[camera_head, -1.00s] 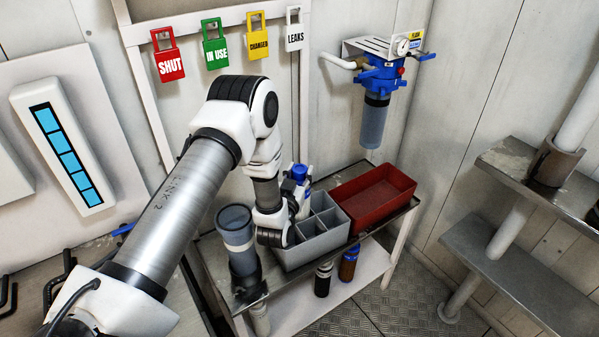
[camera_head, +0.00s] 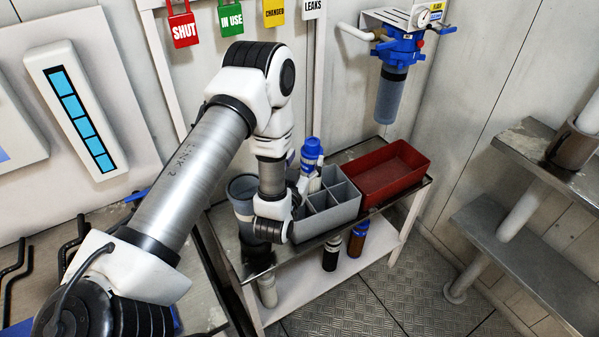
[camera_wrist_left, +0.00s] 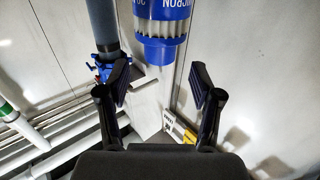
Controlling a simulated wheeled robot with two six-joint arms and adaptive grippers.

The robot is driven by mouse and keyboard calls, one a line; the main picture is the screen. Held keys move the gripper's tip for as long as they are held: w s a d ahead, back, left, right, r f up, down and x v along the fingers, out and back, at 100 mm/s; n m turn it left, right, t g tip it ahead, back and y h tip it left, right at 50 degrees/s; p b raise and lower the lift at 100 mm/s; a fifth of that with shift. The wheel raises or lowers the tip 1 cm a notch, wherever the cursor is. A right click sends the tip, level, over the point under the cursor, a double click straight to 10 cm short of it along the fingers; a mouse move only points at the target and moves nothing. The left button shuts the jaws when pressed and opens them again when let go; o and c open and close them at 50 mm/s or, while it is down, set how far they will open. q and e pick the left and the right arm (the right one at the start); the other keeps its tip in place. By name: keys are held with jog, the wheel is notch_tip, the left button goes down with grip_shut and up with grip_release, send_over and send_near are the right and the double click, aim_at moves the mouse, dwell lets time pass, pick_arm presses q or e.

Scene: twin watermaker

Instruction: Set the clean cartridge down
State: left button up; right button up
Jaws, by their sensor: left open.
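The clean cartridge (camera_head: 311,149), with a blue cap and white pleated body, stands upright at the left rear of the grey divided caddy (camera_head: 330,222). I cannot tell whether it is in a compartment or just behind the caddy. In the left wrist view the cartridge (camera_wrist_left: 161,42) shows large at the top, with a blue band and part of the word MICRON. My left gripper (camera_wrist_left: 162,84) is open, its two fingers spread and nothing between them; the cartridge lies ahead of the fingertips. My right gripper is not in view.
A red tray (camera_head: 421,177) sits right of the caddy on the cart. A grey cylinder (camera_head: 243,187) stands left, partly behind my wrist. Two bottles (camera_head: 357,239) stand on the lower shelf. A blue-headed filter housing (camera_head: 390,95) hangs on the wall. Metal steps (camera_head: 520,245) are at right.

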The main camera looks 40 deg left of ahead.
pick_arm(q)
jog(key=s+d+f+m+g+h, duration=0.1)
jog(key=s+d+f+g+h, duration=0.1)
jog(key=s+d+f+g, duration=0.4)
jog(key=s+d+f+m+g+h, duration=0.1)
jog(key=s+d+f+g+h, duration=0.15)
jog(key=s+f, duration=0.65)
jog(key=s+d+f+g, duration=0.1)
jog(key=s+f+g, duration=0.2)
jog(key=s, duration=0.5)
jog(key=s+d+f+m+g+h, duration=0.1)
jog(key=s+d+f+g, duration=0.1)
jog(key=s+g, duration=0.4)
jog(key=shift+s+d+f, duration=0.3)
jog(key=shift+s+f, duration=0.55)
jog(key=shift+s, duration=0.25)
